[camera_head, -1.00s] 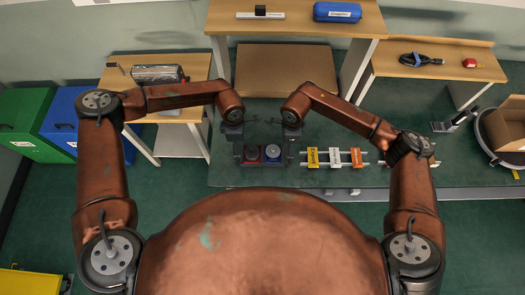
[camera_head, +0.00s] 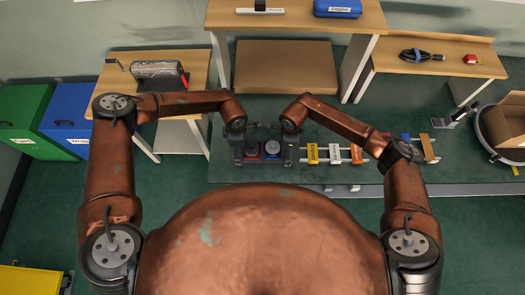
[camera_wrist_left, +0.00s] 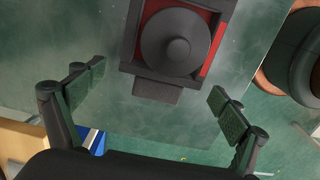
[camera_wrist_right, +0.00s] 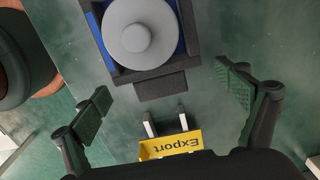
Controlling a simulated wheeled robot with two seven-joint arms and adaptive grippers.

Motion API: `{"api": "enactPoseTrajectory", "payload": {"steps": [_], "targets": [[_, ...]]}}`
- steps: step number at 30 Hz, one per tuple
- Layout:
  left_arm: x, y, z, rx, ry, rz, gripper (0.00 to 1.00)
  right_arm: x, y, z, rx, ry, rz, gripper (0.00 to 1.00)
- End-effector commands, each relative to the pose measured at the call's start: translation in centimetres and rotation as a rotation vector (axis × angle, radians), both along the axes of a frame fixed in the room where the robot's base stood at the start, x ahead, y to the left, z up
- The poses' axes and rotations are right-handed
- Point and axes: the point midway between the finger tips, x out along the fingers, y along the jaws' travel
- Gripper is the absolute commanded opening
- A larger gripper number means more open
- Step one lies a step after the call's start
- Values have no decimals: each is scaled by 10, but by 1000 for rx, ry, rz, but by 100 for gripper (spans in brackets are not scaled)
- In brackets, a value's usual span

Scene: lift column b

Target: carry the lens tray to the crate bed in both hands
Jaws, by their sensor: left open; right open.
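The lens tray (camera_head: 262,151) is a dark tray on the green bench, with a red and a blue compartment side by side. The left wrist view shows its red compartment (camera_wrist_left: 207,57) with a dark round piece in it. The right wrist view shows its blue compartment (camera_wrist_right: 95,33) with a grey round piece. A dark tab sticks out at each end. My left gripper (camera_wrist_left: 158,97) is open, its fingers apart either side of the left tab's line. My right gripper (camera_wrist_right: 167,95) is open likewise at the right tab. I cannot tell which thing is the crate bed.
A rail rack with yellow, white and orange tags (camera_head: 334,154) stands just right of the tray. A cardboard box (camera_head: 507,125) is at far right. A large flat brown board (camera_head: 285,67) lies behind the tray. Green (camera_head: 22,118) and blue bins (camera_head: 70,120) stand at left.

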Motion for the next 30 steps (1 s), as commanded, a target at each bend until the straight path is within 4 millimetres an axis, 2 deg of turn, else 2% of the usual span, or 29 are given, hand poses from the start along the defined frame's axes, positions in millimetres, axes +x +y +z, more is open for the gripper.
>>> {"api": "enactPoseTrajectory", "payload": {"steps": [12,30], "targets": [[0,0,-6,0,0,-1,91,0,0,-6,1,-1,0,91],[0,0,-6,0,0,0,49,0,0,-6,1,-1,0,49]]}}
